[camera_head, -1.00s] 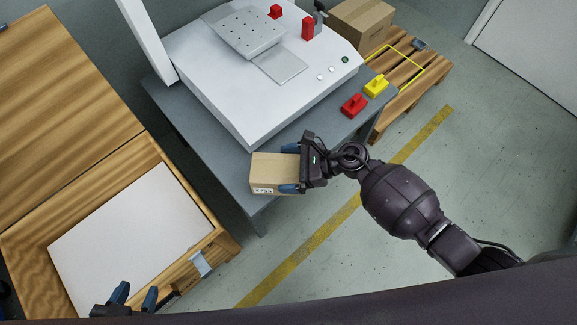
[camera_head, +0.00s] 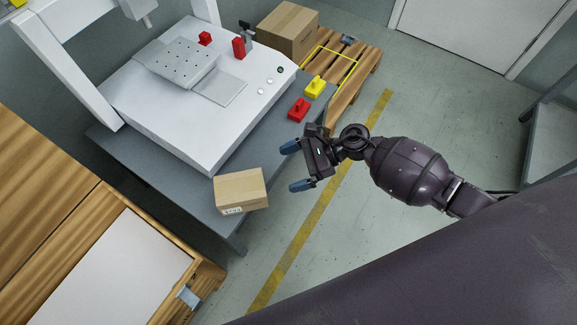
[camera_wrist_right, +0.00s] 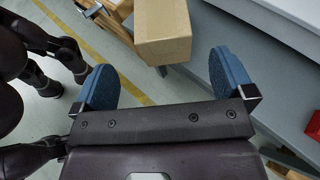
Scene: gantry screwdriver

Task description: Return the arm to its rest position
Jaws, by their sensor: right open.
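My right gripper (camera_head: 294,166) is open and empty, in the middle of the head view. Its blue fingers point left toward a small cardboard box (camera_head: 241,190) with a printed label, with a gap between them. The box rests on the front corner of the grey table (camera_head: 205,205). In the right wrist view, the box (camera_wrist_right: 162,32) is ahead of and between the open fingers of the right gripper (camera_wrist_right: 163,70), apart from them. My left gripper does not show in the head view; dark arm parts of mine show at the left of the wrist view.
A white machine (camera_head: 200,100) with red blocks stands on the table, beside a red button (camera_head: 299,110) and a yellow one (camera_head: 315,87). A larger carton (camera_head: 287,30) is on a pallet behind. A wooden bench (camera_head: 60,190) is at left.

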